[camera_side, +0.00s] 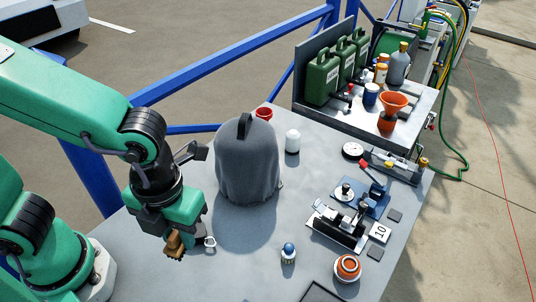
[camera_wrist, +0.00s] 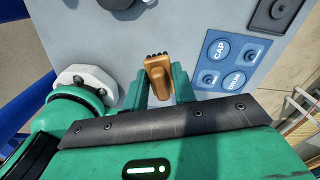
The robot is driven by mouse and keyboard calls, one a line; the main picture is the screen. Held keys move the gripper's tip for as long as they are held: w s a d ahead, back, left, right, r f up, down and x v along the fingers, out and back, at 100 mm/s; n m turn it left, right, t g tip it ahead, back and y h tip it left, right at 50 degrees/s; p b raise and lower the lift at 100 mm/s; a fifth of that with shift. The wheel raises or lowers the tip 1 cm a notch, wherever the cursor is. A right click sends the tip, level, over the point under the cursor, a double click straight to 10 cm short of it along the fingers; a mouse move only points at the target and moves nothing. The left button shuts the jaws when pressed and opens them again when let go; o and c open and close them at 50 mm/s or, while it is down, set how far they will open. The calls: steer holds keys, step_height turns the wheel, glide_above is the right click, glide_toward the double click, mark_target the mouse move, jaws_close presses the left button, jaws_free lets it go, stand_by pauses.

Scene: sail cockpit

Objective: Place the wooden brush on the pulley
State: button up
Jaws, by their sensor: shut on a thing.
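The wooden brush (camera_side: 174,244) is a small brown block, held between the jaws of my gripper (camera_side: 178,232) at the lower left of the side view. In the wrist view the brush (camera_wrist: 158,77) sits between the two green fingers of my gripper (camera_wrist: 160,88), with dark bristle tufts at its far end. My gripper is shut on it, above the grey table. I cannot tell for sure which thing is the pulley; an orange round piece with a pale ring (camera_side: 347,268) stands at the table's front right.
A grey cloth-covered hump (camera_side: 247,160) stands right of my gripper. A small pale ring-shaped piece (camera_side: 209,241) shows beside the jaws. A blue-topped jar (camera_side: 288,253), a white bottle (camera_side: 292,141) and a metal clamp-like fixture (camera_side: 338,228) stand farther right. Bare table lies between them.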

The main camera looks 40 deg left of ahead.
steer(key=shift+s+a+n, duration=0.4)
steer(key=shift+s+a, duration=0.3)
steer(key=shift+a, duration=0.25)
steer(key=w+a+f, duration=0.2)
steer(key=w, duration=0.1)
steer(key=w+a+f, duration=0.2)
steer(key=w, duration=0.1)
steer(key=w+a+f, duration=0.2)
steer(key=w+f, duration=0.1)
steer(key=shift+w+a, duration=0.25)
steer(key=shift+a, duration=0.15)
steer(key=shift+f, duration=2)
steer(key=shift+f, duration=0.15)
steer(key=o, duration=1)
steer(key=shift+r, duration=6.15)
